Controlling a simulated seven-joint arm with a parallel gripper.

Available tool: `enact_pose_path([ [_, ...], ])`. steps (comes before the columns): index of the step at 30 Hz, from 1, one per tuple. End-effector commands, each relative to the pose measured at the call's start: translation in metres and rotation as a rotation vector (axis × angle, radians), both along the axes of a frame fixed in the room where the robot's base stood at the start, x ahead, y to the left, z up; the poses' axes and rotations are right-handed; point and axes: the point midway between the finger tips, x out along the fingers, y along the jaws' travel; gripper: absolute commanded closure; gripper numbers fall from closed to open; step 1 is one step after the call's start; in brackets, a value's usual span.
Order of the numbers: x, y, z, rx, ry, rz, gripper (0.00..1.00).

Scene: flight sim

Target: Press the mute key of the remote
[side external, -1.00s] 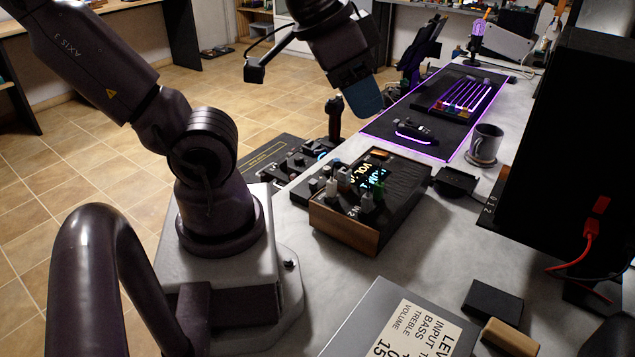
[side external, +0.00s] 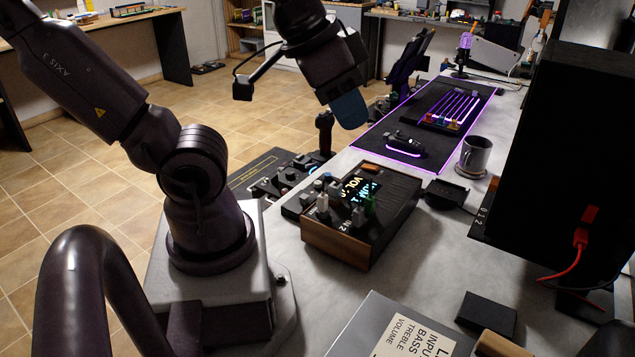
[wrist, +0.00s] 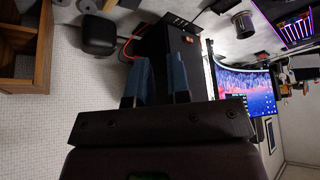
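I cannot make out a remote or a mute key for sure in either view. My gripper (side external: 348,108) hangs in the air above and behind the wood-sided control box in the side view, its blue fingers pointing down. In the wrist view my gripper (wrist: 158,72) shows two blue fingers with a gap between them and nothing held. The fingers touch nothing that I can see.
The control box (side external: 340,245) bears upright knobs and a lit display. Behind it are a glowing mat (side external: 375,138) and a mug (side external: 474,156). A black tower (side external: 545,150) stands at right. A grey labelled panel (side external: 365,325) lies in front. Bare worktop (side external: 430,255) lies between.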

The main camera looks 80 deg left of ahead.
Motion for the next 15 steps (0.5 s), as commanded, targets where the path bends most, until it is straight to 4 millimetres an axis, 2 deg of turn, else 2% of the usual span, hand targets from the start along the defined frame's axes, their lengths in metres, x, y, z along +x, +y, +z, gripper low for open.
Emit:
enact_pose_path([
  [1, 0.0000, 0.0000, 0.0000, 0.000, 0.000, 0.000, 0.94],
  [2, 0.0000, 0.0000, 0.0000, 0.000, 0.000, 0.000, 1.00],
  [15, 0.0000, 0.0000, 0.0000, 0.000, 0.000, 0.000, 1.00],
])
